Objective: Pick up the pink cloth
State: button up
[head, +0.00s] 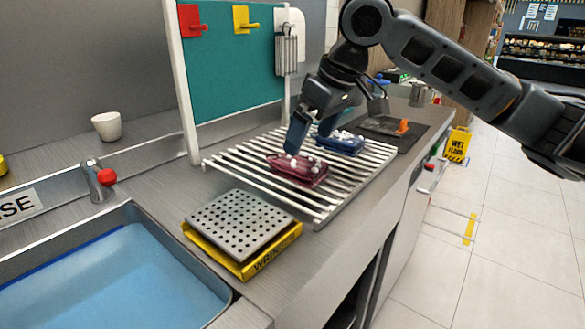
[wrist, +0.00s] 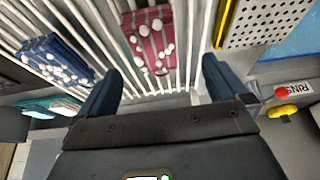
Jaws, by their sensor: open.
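The pink cloth (head: 298,170) is a dark pink folded pad with white foam blobs on top. It lies on the slatted metal rack (head: 222,165) on the counter, and it also shows at the top middle of the wrist view (wrist: 150,38). My gripper (head: 308,138) is open and empty just above and behind the cloth in the head view. In the wrist view its two blue fingers (wrist: 162,70) are apart, with the cloth beyond the tips and between their lines. Nothing is visibly touching the cloth but the rack.
A blue foamy cloth (head: 340,144) lies on the rack behind the pink one. A perforated tray with a yellow base (head: 240,222) stands in front. A sink (head: 120,270) is at lower left, a teal board (head: 230,60) behind. A white cup (head: 107,126) stands at left.

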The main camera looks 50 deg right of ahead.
aim_at(300, 162)
jog(key=shift+d+f, duration=0.2)
jog(key=x, duration=0.7)
jog(key=shift+w+d+f+b, duration=0.15)
jog(key=shift+w+d+b, duration=0.05)
jog(key=shift+d+b, duration=0.1)
jog(key=c, duration=1)
jog(key=shift+r, duration=0.65)
notch_tip(300, 162, up, 3)
jog(key=shift+f, duration=0.15)
jog(key=s+d+r, duration=0.2)
jog(key=d, duration=0.1)
jog(key=s+d+r, duration=0.2)
jog(key=s+d, duration=0.1)
jog(key=s+d+r, duration=0.2)
jog(key=r, duration=0.1)
jog(key=shift+s+d+p, duration=0.3)
jog(key=shift+d+p, duration=0.05)
jog(key=shift+d, duration=0.05)
